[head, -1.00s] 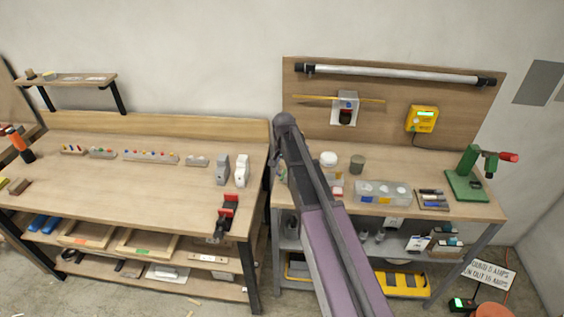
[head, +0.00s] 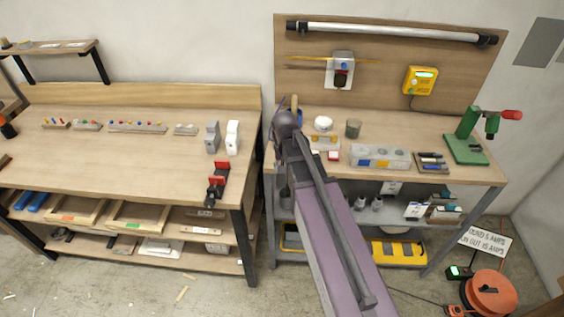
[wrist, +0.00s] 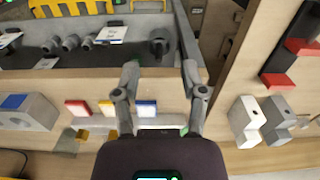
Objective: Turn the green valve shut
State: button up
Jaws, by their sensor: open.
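No green valve can be made out in either view. A green bench press (head: 470,140) with a red-ended handle stands on the right bench, far right of my arm. My gripper (wrist: 160,78) shows in the wrist view, its two fingers spread apart with nothing between them. It hangs over the front edge of the right bench, near a row of small red, yellow and blue pieces. In the head view my arm covers the gripper.
The right bench (head: 420,178) carries a grey block (head: 380,156), a white round pot (head: 323,123) and a dark cup (head: 353,128). The left bench (head: 120,165) has a red clamp (head: 217,182) near its right edge. An orange reel (head: 490,292) lies on the floor.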

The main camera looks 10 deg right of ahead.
jog(key=s+f+n+b, duration=0.3)
jog(key=s+f+b, duration=0.3)
jog(key=s, duration=0.5)
jog(key=shift+s+f, duration=0.3)
jog(key=shift+f, duration=0.3)
jog(key=shift+b, duration=0.3)
